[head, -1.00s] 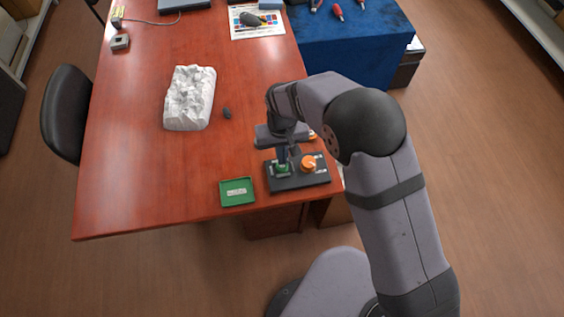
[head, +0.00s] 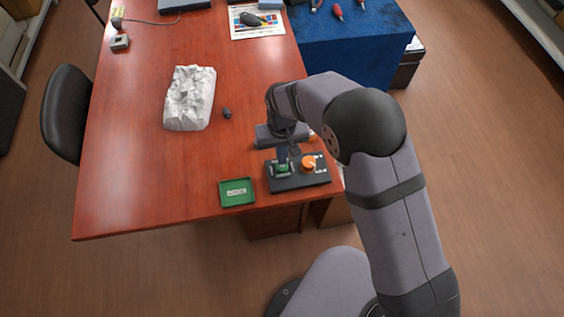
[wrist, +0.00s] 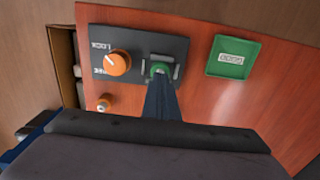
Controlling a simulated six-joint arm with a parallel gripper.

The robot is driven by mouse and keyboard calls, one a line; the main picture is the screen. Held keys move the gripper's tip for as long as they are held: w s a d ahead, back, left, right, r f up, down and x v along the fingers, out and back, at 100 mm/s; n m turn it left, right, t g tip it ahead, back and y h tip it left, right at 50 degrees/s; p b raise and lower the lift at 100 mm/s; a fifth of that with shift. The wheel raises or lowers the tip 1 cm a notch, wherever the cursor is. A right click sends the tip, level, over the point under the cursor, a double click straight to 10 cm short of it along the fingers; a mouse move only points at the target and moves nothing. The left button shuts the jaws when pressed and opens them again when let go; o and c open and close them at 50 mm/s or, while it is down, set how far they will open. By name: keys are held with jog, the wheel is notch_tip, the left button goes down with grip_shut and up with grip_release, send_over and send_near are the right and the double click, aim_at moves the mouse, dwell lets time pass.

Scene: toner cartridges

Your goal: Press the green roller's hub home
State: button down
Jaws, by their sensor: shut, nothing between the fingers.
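The green roller's hub (head: 283,168) sits in a slot on the left part of a dark base plate (head: 310,181) near the table's front edge. In the wrist view the green hub (wrist: 160,68) shows just beyond my fingertips. My gripper (head: 282,160) points down over the hub, its fingers shut with nothing between them. In the wrist view the fingertips (wrist: 160,79) are at the hub's near side and seem to touch or nearly touch it. The fingers hide part of the hub, and I cannot tell how deep it sits.
An orange knob (head: 308,163) stands on the same plate, with lock markings in the wrist view. Another orange piece (wrist: 104,103) lies beside the plate. A green tray (head: 237,192) with a label is at left. A crumpled white block (head: 190,98) lies farther back; the table between is mostly clear.

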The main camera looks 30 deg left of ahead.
jog(key=shift+f+b, duration=0.6)
jog(key=shift+f, duration=0.3)
dwell(0.7)
jog(key=shift+r, duration=0.1)
jog(key=shift+r+p, duration=2.7)
jog(key=shift+r, duration=0.8)
